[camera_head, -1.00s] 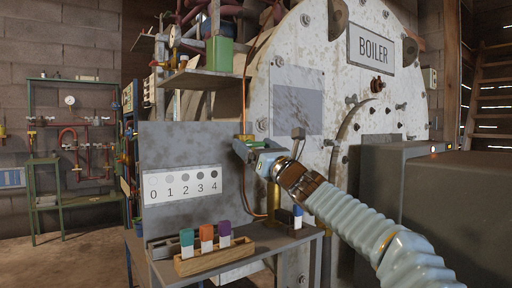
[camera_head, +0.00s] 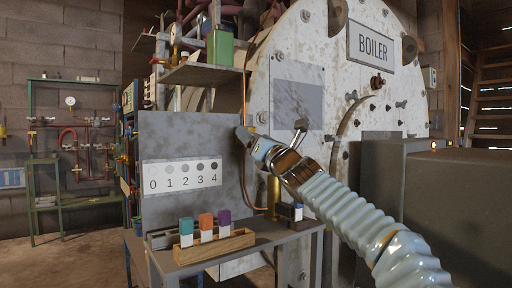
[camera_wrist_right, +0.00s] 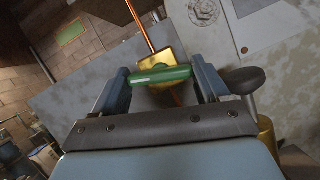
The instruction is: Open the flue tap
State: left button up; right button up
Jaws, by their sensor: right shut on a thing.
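The flue tap shows in the right wrist view as a green bar handle (camera_wrist_right: 161,76) on a brass body (camera_wrist_right: 161,58). A thin copper pipe (camera_wrist_right: 139,22) runs through it. My right gripper (camera_wrist_right: 163,84) has one finger at each end of the green handle and is shut on it. In the head view my right gripper (camera_head: 244,135) is in front of the boiler's left edge, and it hides the tap there. My left gripper is in neither view.
The boiler (camera_head: 330,60) stands behind my right arm. A grey panel numbered 0 to 4 (camera_head: 182,174) is left of the gripper. Below, a small table holds a wooden rack (camera_head: 215,247) with teal, orange and purple-capped vials. A dark knob (camera_wrist_right: 244,80) is close right of the gripper.

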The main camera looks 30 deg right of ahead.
jog(key=shift+a+r+m+g+h+p, duration=0.1)
jog(key=shift+m+g+h+p, duration=0.55)
jog(key=shift+m, duration=2.35)
jog(key=shift+r+m+g+h+p, duration=0.15)
jog(key=shift+m+g+h, duration=0.9)
jog(key=shift+m, duration=1.95)
jog(key=shift+a+r+m+g+h+p, duration=0.1)
jog(key=shift+m+g+h+p, duration=0.55)
jog(key=shift+m, duration=2.35)
jog(key=shift+f+g, duration=0.1)
jog(key=shift+g, duration=0.25)
jog(key=o, duration=1.1)
jog(key=shift+c, duration=0.2)
jog(key=b+v, duration=0.3)
jog(key=v, duration=1.1)
